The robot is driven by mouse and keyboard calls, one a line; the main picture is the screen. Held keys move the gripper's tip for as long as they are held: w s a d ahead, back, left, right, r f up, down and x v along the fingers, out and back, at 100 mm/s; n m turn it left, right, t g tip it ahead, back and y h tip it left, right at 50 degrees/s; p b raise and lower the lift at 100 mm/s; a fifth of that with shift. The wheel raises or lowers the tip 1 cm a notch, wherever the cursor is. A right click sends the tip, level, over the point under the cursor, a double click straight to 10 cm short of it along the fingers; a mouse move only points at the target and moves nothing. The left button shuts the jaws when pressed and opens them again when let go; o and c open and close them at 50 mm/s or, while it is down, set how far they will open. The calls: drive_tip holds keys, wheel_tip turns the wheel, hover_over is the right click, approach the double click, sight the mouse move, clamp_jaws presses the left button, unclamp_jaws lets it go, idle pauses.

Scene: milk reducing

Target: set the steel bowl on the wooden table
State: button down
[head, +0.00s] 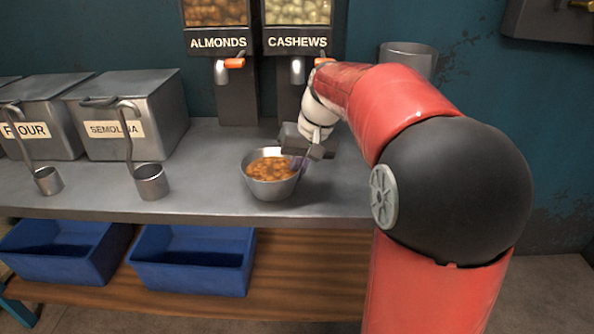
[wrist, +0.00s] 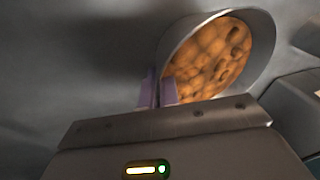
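The steel bowl (head: 258,190), holding orange-brown nuts, is upright at the steel counter's front part. I cannot tell whether it touches the counter or is slightly above it. My gripper (head: 299,164) is at the bowl's right rim. In the wrist view, my gripper's purple fingers (wrist: 158,92) are close together with the wall of the bowl (wrist: 190,46) between them, one finger inside and one outside. No separate wooden table is clear; a wooden surface (head: 300,275) shows below the counter.
The steel counter (head: 215,190) holds a flour bin (head: 50,105) and semolina bin (head: 130,120) with hanging scoops at left. Almond and cashew dispensers (head: 297,45) stand behind. Blue crates (head: 190,275) sit on the wooden surface below.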

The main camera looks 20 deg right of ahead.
drive_tip(key=c, duration=2.1)
unclamp_jaws()
drive_tip(key=shift+f, duration=0.15)
drive_tip(key=o, duration=0.4)
